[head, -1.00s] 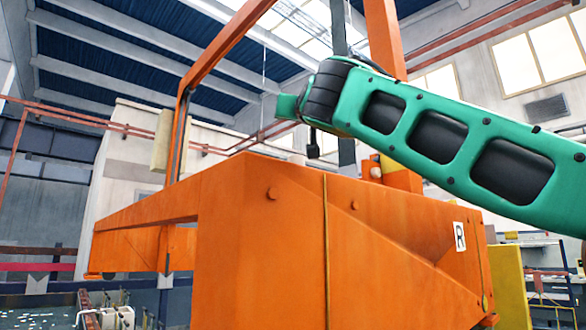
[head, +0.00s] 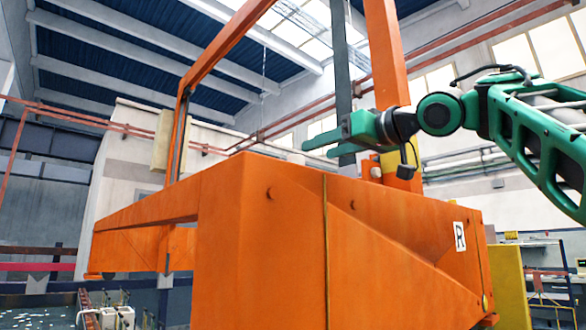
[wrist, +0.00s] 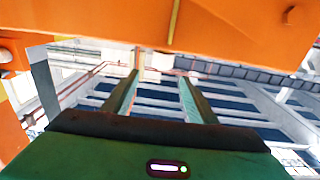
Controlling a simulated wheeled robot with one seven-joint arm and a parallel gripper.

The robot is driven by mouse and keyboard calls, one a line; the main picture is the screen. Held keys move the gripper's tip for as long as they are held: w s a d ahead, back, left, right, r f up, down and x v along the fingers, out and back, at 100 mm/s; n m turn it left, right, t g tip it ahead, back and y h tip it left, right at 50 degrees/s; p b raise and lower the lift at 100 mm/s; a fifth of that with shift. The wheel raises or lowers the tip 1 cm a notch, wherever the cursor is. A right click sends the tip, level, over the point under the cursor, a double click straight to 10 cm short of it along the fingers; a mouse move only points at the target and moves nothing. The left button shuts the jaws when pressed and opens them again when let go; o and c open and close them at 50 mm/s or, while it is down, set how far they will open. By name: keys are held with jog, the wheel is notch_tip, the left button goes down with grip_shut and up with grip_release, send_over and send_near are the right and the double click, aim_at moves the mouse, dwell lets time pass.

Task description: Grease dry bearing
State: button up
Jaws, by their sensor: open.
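My gripper (head: 318,147) is green, with two fingers pointing left just above the top of the orange machine housing (head: 262,240) in the head view. It is open, and nothing shows between its fingers. In the wrist view, the two fingers (wrist: 160,85) stand apart. No bearing or grease tool can be made out for certain.
An orange frame post (head: 383,60) and a grey post (head: 341,70) rise behind my gripper. A yellow panel (head: 508,288) stands at the housing's right. A tank area with white fittings (head: 107,318) lies low at the left. The space above the housing's left part is clear.

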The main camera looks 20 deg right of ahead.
aim_at(302, 159)
jog(key=x, duration=0.7)
jog(key=f+x, duration=0.1)
jog(key=x, duration=0.2)
jog(key=shift+w+a, duration=0.1)
jog(key=shift+a, duration=0.1)
jog(key=shift+c, duration=0.4)
jog(key=c, duration=1)
